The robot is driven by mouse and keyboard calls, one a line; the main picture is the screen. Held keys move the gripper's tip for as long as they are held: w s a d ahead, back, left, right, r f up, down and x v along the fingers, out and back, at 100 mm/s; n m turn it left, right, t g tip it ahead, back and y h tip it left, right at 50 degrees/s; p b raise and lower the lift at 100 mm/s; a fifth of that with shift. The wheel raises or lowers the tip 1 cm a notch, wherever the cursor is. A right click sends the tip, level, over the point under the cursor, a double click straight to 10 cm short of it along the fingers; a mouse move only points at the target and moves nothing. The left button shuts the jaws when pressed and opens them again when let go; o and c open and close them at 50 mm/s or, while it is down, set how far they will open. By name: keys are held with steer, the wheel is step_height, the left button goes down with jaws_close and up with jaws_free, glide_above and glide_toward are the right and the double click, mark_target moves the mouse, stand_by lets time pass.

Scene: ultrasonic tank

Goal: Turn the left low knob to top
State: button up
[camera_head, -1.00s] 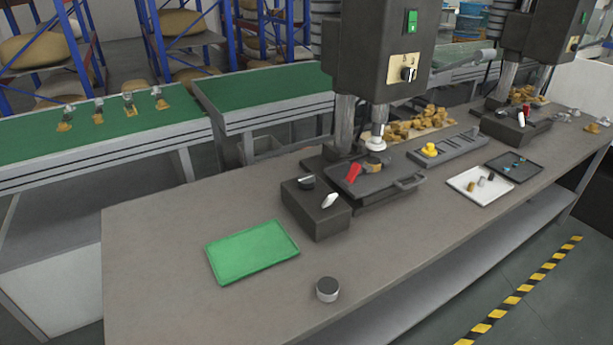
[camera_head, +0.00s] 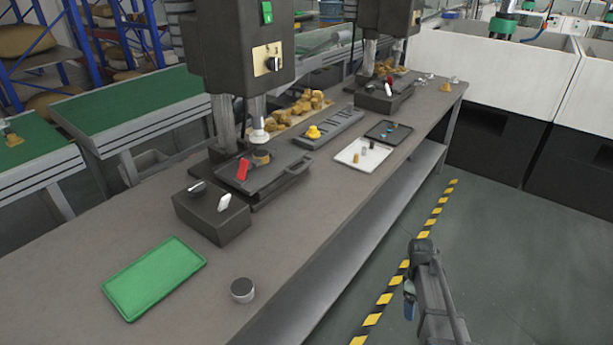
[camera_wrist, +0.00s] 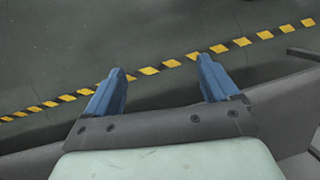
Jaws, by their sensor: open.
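A low dark control box (camera_head: 212,216) stands at the front of the near press on the bench. A round black knob (camera_head: 197,188) is on its top at left, and a white lever-like knob (camera_head: 224,202) is on its right, tilted up to the right. My gripper (camera_wrist: 161,72) is open and empty, its two blue fingers spread above the floor. My arm shows at the lower right in the head view, off the bench's front edge and well away from the box. No knob shows in the wrist view.
A green tray (camera_head: 154,277) and a dark round puck-like piece (camera_head: 242,290) lie on the near bench. A red handle (camera_head: 243,169) stands by the press plate. A second box (camera_head: 387,97) with knobs stands farther along. Yellow-black tape (camera_head: 404,268) marks the open floor.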

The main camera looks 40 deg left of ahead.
steer(key=s+a+r+n+t+y, duration=0.1)
steer(key=a+r+y, duration=0.1)
steer(key=a+r, duration=0.7)
steer(key=a+r+n+t+y, duration=0.1)
steer(key=a+r+n+y, duration=0.1)
steer(key=a+r, duration=0.65)
step_height(320, 180, up, 22)
steer(key=n+g, duration=0.4)
steer(key=n, duration=0.5)
glide_above(195, 186)
steer(key=w+d, duration=0.3)
steer(key=w, duration=0.1)
steer(key=shift+y, duration=0.5)
steer(key=x, duration=1.1)
steer(key=shift+s+a, duration=0.2)
steer(key=c, duration=1.1)
